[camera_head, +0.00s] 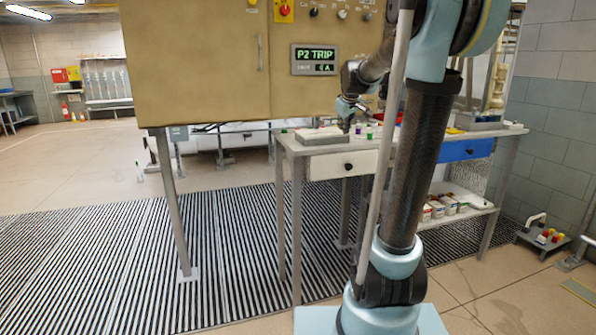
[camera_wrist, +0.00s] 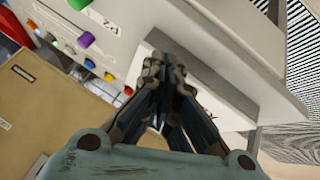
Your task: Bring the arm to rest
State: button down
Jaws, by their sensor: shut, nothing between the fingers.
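My gripper (camera_wrist: 163,75) is shut and empty in the wrist view, its fingertips together. Below it in that view are a pale tabletop and a grey block or tray (camera_wrist: 225,80). In the head view my gripper (camera_head: 345,124) hangs low over the workbench (camera_head: 300,147), close to the grey block (camera_head: 318,135) at the bench's left part. My arm reaches from the base up past the right of the control cabinet and bends down to the bench. I cannot tell whether the fingertips touch anything.
The tan control cabinet (camera_head: 200,60), with a display reading "P2 TRIP" (camera_head: 315,59), stands right behind my gripper. Small coloured items, including a purple one (camera_wrist: 86,39), are on the bench. The bench has a white drawer (camera_head: 340,165) and a blue drawer (camera_head: 466,149).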

jog(key=s+f+m+g, duration=0.1)
jog(key=s+f+m, duration=0.1)
jog(key=s+f, duration=0.6)
jog(key=s+f+m+g, duration=0.2)
jog(key=s+f, duration=0.6)
jog(key=s, duration=1.2)
jog(key=s+f+m+g, duration=0.2)
jog(key=s+f, duration=0.6)
jog(key=s, duration=0.6)
jog(key=shift+d+f+m, duration=0.35)
jog(key=shift+d+m, duration=0.05)
jog(key=shift+d, duration=0.05)
jog(key=shift+w+f+g, duration=0.2)
jog(key=shift+w+g, duration=0.1)
jog(key=shift+w, duration=0.1)
